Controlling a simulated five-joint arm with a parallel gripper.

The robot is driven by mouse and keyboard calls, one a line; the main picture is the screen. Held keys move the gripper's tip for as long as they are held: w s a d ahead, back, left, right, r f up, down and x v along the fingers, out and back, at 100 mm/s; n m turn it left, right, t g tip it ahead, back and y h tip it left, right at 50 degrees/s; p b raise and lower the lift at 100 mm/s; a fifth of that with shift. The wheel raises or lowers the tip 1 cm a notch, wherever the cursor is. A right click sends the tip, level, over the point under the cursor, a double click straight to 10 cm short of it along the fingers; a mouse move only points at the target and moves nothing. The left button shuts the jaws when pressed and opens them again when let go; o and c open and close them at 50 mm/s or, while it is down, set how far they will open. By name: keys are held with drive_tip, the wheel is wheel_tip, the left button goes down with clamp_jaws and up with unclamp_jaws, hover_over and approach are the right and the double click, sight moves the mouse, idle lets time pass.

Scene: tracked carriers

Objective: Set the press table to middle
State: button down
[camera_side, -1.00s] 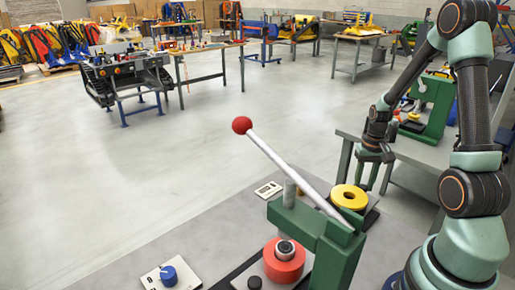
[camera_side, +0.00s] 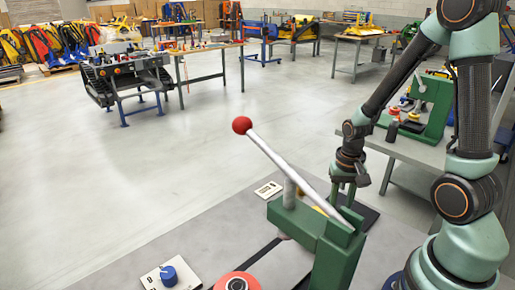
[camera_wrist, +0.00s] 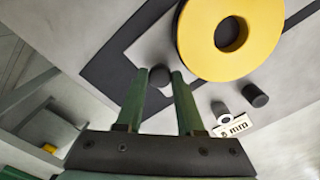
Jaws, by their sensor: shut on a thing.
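The press is a green frame (camera_side: 338,255) with a grey lever ending in a red ball (camera_side: 242,125); the lever slants up to the left. Its table is a light grey plate (camera_wrist: 150,48) over a dark track (camera_wrist: 110,62). A yellow ring (camera_wrist: 205,60) lies on the plate; in the side view it is mostly hidden behind the press frame. A red round part (camera_side: 237,282) shows in front of the press, cut by the lower edge. My gripper (camera_wrist: 159,75) is shut on a small dark knob (camera_wrist: 160,77) at the plate's end, beside the ring.
A blue dial (camera_side: 168,273) on a white plate stands at the front left. A small label card (camera_side: 268,189) lies behind the press. In the wrist view, a dark post (camera_wrist: 254,95) stands near an "mm" label (camera_wrist: 234,125). A second bench (camera_side: 410,150) stands at the right.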

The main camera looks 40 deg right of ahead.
drive_tip(key=c, duration=0.5)
unclamp_jaws()
drive_tip(key=shift+c, duration=0.2)
drive_tip(key=shift+r, duration=0.1)
wheel_tip(320, 180, up, 12)
drive_tip(key=w+a+r+n+t, duration=0.1)
drive_tip(key=a+r+n+t, duration=0.4)
drive_tip(key=a+r+n, duration=0.3)
drive_tip(key=a+n, duration=0.1)
drive_tip(key=a, duration=0.1)
drive_tip(key=shift+w+a+r+t, duration=0.25)
drive_tip(key=shift+a+t, duration=0.05)
drive_tip(key=shift+a, duration=0.05)
